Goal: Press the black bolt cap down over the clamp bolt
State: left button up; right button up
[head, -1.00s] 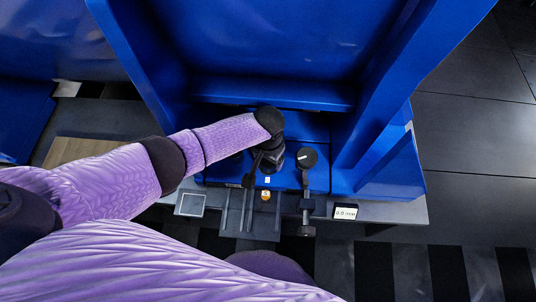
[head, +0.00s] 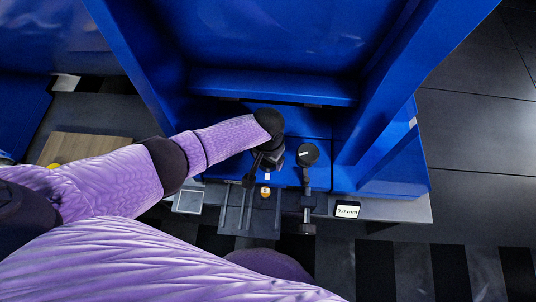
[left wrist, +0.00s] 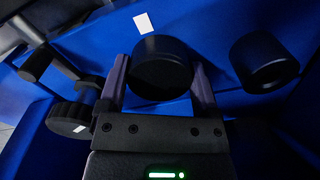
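My left gripper (left wrist: 162,80) points down at the blue fixture, with one finger on each side of a round black cap (left wrist: 162,66). The fingers appear to be against its sides. In the head view my left gripper (head: 269,158) is mostly hidden under my wrist. Another black cylinder (left wrist: 264,62) stands to the right in the left wrist view, apart from the fingers. I cannot tell whether it is the clamp bolt. The bolt under the cap is hidden, so I cannot tell how the cap sits. My right gripper is not in view.
A black knob with a white mark (head: 308,154) stands right of the gripper; it also shows in the left wrist view (left wrist: 70,118). A small display (head: 347,209) reads about 0.0 mm. Blue walls (head: 375,110) rise behind and right. A wooden board (head: 85,148) lies left.

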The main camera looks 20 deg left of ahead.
pick_arm(q)
jog(key=shift+o, duration=1)
jog(key=shift+r, duration=0.15)
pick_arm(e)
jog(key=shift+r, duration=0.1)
pick_arm(q)
notch_tip(320, 180, up, 10)
jog(key=p, duration=0.7)
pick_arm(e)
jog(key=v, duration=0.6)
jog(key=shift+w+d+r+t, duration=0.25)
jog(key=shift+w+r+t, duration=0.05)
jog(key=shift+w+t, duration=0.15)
pick_arm(q)
jog(key=shift+s+f, duration=0.1)
jog(key=shift+f, duration=0.1)
